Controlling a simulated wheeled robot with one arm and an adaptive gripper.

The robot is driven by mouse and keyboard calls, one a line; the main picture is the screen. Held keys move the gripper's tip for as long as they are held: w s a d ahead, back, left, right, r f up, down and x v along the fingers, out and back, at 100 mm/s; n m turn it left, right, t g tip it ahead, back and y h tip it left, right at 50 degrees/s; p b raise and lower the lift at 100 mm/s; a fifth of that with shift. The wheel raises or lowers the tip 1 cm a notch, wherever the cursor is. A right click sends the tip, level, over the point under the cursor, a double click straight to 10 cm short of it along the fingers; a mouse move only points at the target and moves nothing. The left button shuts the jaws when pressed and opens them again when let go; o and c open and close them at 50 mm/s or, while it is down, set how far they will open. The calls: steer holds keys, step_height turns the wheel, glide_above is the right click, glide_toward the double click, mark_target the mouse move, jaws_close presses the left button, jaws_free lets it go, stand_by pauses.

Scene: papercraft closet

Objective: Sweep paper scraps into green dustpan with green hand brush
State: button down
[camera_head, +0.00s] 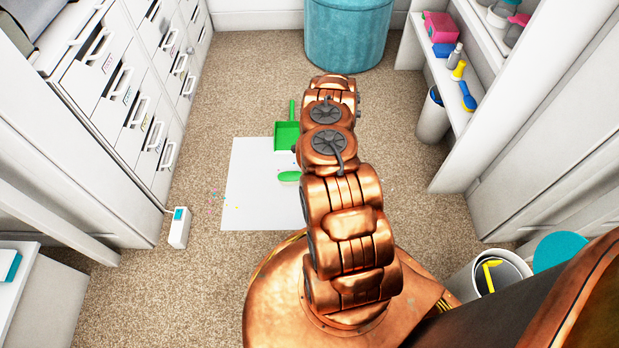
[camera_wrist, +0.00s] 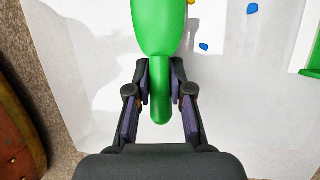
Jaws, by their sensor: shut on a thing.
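The green dustpan (camera_head: 287,135) lies at the far edge of a white sheet (camera_head: 250,190) on the carpet, its handle pointing away. Part of it shows at the right edge of the wrist view (camera_wrist: 313,60). The green hand brush (camera_head: 289,176) is over the sheet, nearer than the dustpan and partly hidden by my arm. In the wrist view my gripper (camera_wrist: 160,88) is shut on the brush handle (camera_wrist: 160,105). Small paper scraps (camera_head: 225,207) lie at the sheet's left edge and on the carpet beside it. A few blue scraps (camera_wrist: 204,47) show on the sheet in the wrist view.
White drawers (camera_head: 120,90) line the left, with a small white box (camera_head: 180,228) on the floor. A teal bin (camera_head: 348,35) stands at the back. Shelves (camera_head: 440,85) and a white bin (camera_head: 432,120) stand at right. An open bin (camera_head: 470,280) is at front right.

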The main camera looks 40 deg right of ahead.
steer(key=shift+w+d+f+b, duration=0.1)
steer(key=shift+w+d+b, duration=0.4)
steer(key=shift+w+d, duration=1.05)
steer(key=shift+w+d+f+b, duration=0.2)
steer(key=shift+w+d+b, duration=0.6)
steer(key=shift+w+b, duration=0.25)
steer(key=shift+w+d+r+b, duration=0.1)
steer(key=shift+w+d+b, duration=0.35)
steer(key=shift+w, duration=0.2)
steer(key=shift+w+d+b, duration=0.4)
steer(key=shift+b, duration=0.2)
steer(key=shift+w+d+r+b, duration=0.1)
steer(key=shift+w+d+b, duration=0.95)
steer(key=shift+b, duration=0.8)
steer(key=shift+w, duration=0.15)
steer(key=shift+w+d+r+b, duration=0.1)
steer(key=shift+b, duration=0.35)
steer(key=shift+r, duration=0.35)
